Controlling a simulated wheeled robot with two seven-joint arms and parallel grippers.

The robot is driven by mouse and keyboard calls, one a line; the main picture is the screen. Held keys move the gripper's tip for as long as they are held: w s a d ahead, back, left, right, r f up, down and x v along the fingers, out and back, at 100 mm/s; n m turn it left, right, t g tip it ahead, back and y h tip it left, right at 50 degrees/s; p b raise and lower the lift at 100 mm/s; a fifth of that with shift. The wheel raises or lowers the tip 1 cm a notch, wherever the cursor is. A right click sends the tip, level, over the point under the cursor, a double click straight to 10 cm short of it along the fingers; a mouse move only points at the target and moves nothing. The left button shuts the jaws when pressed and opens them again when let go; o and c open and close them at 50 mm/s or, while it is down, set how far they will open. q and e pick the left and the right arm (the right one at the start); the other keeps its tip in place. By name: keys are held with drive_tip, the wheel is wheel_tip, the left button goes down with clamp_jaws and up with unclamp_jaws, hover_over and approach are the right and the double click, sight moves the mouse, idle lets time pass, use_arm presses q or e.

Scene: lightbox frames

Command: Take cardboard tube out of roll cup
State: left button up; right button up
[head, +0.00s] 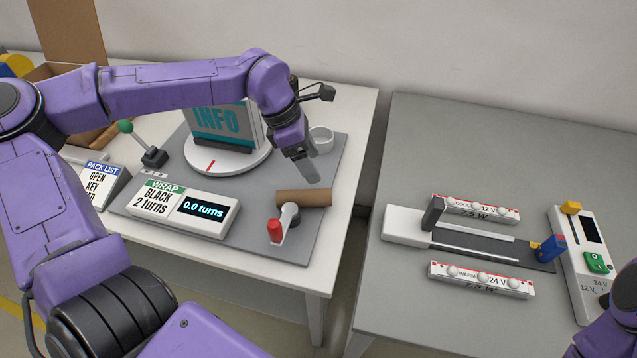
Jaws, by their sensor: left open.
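The brown cardboard tube (305,198) lies on its side at the right of the grey board, just behind a grey crank that partly covers it. A white round cup (321,139), which looks like the roll cup, stands further back; no tube shows standing in it. My left gripper (308,174) is open and points down between the cup and the tube, its fingertips just above and behind the tube in the picture. I cannot tell whether they touch it. The gripper hides part of the cup's surroundings. My right gripper is not in view.
A crank with a red knob (275,230) stands in front of the tube. A white turntable (225,158) bears an INFO box (217,122). A turns display (200,210) is at the left front. A second grey table (400,310) with lamp modules is on the right, across a gap.

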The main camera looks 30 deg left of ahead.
sight(325, 191)
use_arm(q)
drive_tip(key=f, duration=0.1)
drive_tip(key=d+f, duration=0.1)
drive_tip(key=s+f, duration=0.1)
drive_tip(key=shift+d+f, duration=0.15)
drive_tip(key=shift+d, duration=0.1)
drive_tip(key=shift+d+f+p, duration=0.15)
drive_tip(key=shift+f+p, duration=0.15)
drive_tip(key=shift+f, duration=0.05)
drive_tip(key=x, duration=0.2)
drive_tip(key=w+x, duration=0.1)
drive_tip(key=x, duration=0.1)
drive_tip(key=shift+f+p, duration=0.4)
drive_tip(key=shift+d+f, duration=0.15)
drive_tip(key=shift+f, duration=0.1)
drive_tip(key=c, duration=1.1)
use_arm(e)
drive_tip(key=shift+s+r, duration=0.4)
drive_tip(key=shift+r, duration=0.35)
